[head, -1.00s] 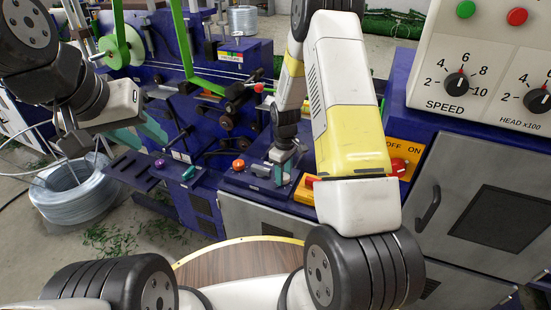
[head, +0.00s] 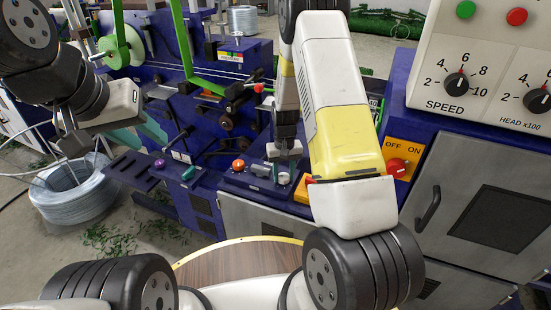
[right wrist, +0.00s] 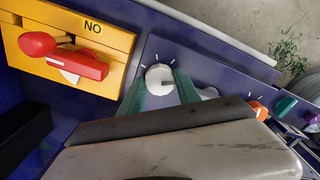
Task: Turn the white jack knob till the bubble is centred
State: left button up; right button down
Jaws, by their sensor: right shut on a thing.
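The white jack knob (right wrist: 159,79) is a round white dial with a grey slot on the blue panel. In the right wrist view my right gripper (right wrist: 160,88) has its teal fingers on both sides of the knob, shut on it. In the head view the right gripper (head: 284,160) points down at the panel, and part of the knob (head: 284,178) shows below it. My left gripper (head: 142,132) is at the left, open and empty, with its teal fingers apart. I cannot make out the bubble in either view.
A yellow switch plate (right wrist: 90,32) with a red handle is beside the knob. An orange knob (head: 238,165), a teal knob (head: 189,173) and a purple knob (head: 160,163) line the panel further left. A wire coil (head: 75,195) stands on the floor at left.

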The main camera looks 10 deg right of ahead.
aim_at(284, 176)
jog(key=shift+m, duration=0.3)
jog(key=c, duration=0.9)
grip_release()
jog(key=shift+o, duration=0.2)
notch_tip(284, 176, up, 8)
jog(key=shift+f, duration=0.1)
